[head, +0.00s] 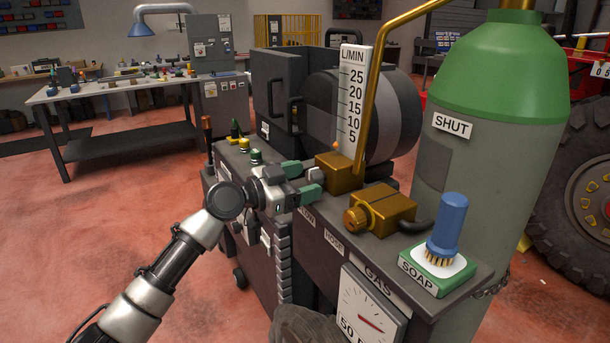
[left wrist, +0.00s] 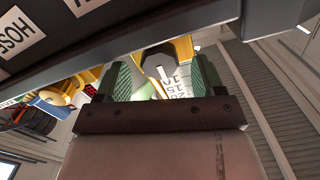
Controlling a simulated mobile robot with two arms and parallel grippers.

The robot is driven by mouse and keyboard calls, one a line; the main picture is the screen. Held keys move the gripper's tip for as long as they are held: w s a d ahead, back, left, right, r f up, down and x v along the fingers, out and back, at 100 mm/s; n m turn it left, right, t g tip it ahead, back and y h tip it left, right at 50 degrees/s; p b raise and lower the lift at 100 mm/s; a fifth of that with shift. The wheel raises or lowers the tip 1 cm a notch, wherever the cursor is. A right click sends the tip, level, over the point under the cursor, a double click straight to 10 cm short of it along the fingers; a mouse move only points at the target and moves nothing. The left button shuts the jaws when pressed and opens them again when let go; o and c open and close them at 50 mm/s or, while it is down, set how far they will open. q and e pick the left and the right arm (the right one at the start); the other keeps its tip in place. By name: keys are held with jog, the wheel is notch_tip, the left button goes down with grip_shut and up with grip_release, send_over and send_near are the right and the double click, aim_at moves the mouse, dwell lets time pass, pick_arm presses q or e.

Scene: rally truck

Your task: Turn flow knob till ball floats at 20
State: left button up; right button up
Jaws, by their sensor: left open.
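The grey flow knob (head: 315,174) sticks out from the left side of a brass block (head: 343,174) at the foot of the flow scale (head: 353,98). An orange ball (head: 337,146) sits at the bottom of the scale, below the 5 mark. My left gripper (head: 309,180) is open, its green fingers just in front of the knob. In the left wrist view the dark, faceted knob (left wrist: 160,65) with a white mark shows between the two fingers (left wrist: 160,80), with gaps at both sides. My right gripper is not in view.
A second brass valve (head: 378,212) sits nearer on the bench, beside a soap pad with a blue brush (head: 447,228). A green-topped cylinder (head: 500,75) labelled SHUT stands at right. A gold pipe (head: 374,85) rises behind the knob. A gas gauge (head: 370,315) is on the front.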

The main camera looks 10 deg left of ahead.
pick_arm(q)
jog(key=shift+w+d, duration=0.25)
jog(key=shift+d, duration=0.1)
jog(key=shift+c, duration=0.3)
jog(key=c, duration=0.9)
jog(key=shift+n, duration=0.4)
jog(key=shift+n+b, duration=0.3)
jog(key=shift+n, duration=2.9)
